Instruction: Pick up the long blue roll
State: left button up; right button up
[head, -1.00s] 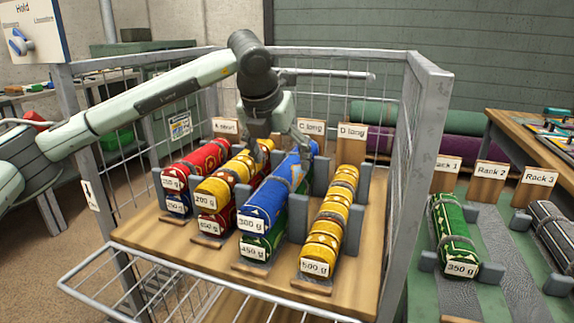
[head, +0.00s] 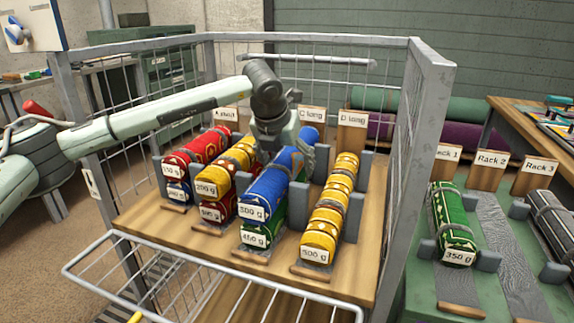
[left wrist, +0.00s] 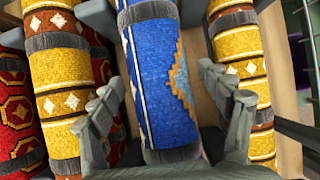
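The long blue roll (head: 266,192) with yellow and white patterns lies on top of a green roll (head: 262,232) in the C long slot of the wire cart. My left gripper (head: 284,158) is over the rear half of the blue roll, pointing down. In the left wrist view the blue roll (left wrist: 158,75) runs between the two spread fingers of my left gripper (left wrist: 165,88). Small gaps seem to show beside the roll, so the fingers are open around it. My right gripper is not in view.
Yellow rolls (head: 330,212) and (head: 222,178) lie close on both sides, with red rolls (head: 197,152) farther left. Grey posts (head: 298,205) separate the slots. The cart's wire frame (head: 437,68) surrounds the shelf. A green roll (head: 452,222) lies on Rack 1 at right.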

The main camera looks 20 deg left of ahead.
pick_arm(q)
jog(key=c, duration=1.4)
jog(key=shift+r, duration=0.1)
jog(key=shift+c, duration=0.2)
